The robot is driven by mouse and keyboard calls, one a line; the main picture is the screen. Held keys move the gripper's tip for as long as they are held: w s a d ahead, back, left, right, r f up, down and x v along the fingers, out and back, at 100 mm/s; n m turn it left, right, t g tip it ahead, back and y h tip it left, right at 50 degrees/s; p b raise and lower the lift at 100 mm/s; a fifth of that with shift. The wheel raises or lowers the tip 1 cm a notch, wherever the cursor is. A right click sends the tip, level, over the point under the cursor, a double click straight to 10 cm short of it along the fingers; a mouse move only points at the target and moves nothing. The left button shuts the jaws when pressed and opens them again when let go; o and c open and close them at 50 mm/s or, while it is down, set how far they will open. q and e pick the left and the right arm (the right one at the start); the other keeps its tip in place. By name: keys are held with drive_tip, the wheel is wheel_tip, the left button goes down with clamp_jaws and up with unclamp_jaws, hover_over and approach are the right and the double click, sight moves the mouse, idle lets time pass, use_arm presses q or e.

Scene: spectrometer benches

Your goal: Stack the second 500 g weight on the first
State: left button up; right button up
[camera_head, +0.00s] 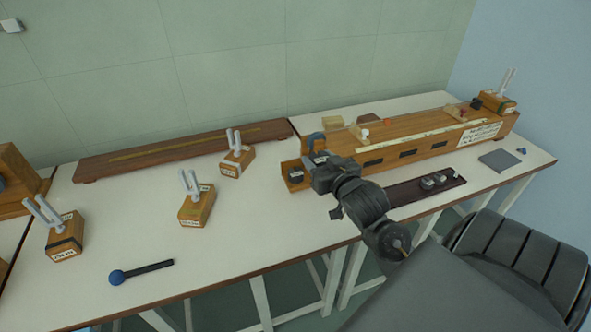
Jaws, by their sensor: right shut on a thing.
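My right gripper (318,168) reaches in from the lower right over the left end of a long wooden apparatus (410,146). It is shut on a small dark piece with a pale label (320,157), which looks like a 500 g weight and is partly hidden by the jaws. A dark round weight with a pale label (295,174) sits at the left end of the apparatus, just left of my gripper. I cannot tell whether the two touch. My left gripper is not in view.
A blue arched piece (314,139) stands close behind my right gripper. A dark tray (408,194) with small silver weights (434,181) lies in front of the apparatus. Several tuning forks on wooden blocks (196,206) and a blue-headed mallet (117,277) stand or lie on the left bench.

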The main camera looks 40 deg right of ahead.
drive_tip(key=w+d+f, duration=0.2)
drive_tip(key=w+f, duration=0.2)
drive_tip(key=w, duration=0.4)
drive_tip(key=b, duration=0.1)
hover_over(296, 172)
wheel_tip(296, 172, down, 5)
drive_tip(key=shift+s+f, duration=0.1)
drive_tip(key=shift+f, duration=0.05)
drive_tip(key=f, duration=0.3)
drive_tip(key=shift+w+f, duration=0.2)
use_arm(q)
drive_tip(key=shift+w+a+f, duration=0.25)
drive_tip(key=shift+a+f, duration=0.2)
use_arm(e)
drive_tip(key=shift+f, duration=0.1)
